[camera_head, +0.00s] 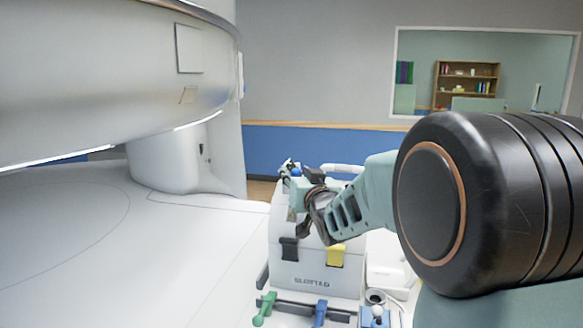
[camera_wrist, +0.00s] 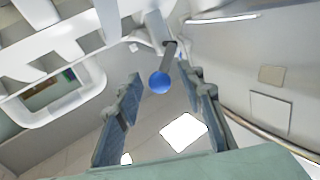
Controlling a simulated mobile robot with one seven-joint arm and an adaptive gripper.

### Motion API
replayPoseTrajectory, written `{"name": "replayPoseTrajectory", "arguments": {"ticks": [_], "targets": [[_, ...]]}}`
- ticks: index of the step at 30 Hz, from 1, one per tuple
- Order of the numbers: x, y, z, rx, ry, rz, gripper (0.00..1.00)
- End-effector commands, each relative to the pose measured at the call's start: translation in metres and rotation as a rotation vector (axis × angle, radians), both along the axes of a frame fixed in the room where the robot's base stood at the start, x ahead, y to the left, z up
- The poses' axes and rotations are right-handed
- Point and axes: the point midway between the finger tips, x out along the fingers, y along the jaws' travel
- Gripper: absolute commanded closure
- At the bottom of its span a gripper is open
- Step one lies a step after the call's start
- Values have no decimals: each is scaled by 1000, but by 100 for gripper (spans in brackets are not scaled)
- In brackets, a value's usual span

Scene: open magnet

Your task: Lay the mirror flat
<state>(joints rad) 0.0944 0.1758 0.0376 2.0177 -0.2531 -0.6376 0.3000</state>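I cannot pick out a mirror for certain in either view. A blue ball (camera_wrist: 160,82) on a short grey stem (camera_wrist: 169,54) lies between the tips of my gripper (camera_wrist: 160,75) in the wrist view. The fingers stand apart on both sides, with no visible contact with the ball. In the head view my gripper (camera_head: 288,177) is small, above the back of a white box, with the blue ball (camera_head: 288,164) at its tips. My arm hides part of the box top and whatever is behind it.
The white box (camera_head: 315,277) has a black latch (camera_head: 289,249) and a yellow latch (camera_head: 335,255). Green (camera_head: 264,309) and blue (camera_head: 320,313) handles sit in front. The large white magnet (camera_head: 95,75) overhangs its wide, clear lower surface (camera_head: 70,260) on the left.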

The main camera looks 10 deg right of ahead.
Motion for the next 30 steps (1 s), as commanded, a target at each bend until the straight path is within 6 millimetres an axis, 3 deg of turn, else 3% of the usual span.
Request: {"name": "replayPoseTrajectory", "arguments": {"ticks": [14,24,30], "targets": [[-1,-1,-1,1,1,0,64],[-1,-2,-1,0,1,-1,100],[-1,-2,0,-5,3,-2,100]]}}
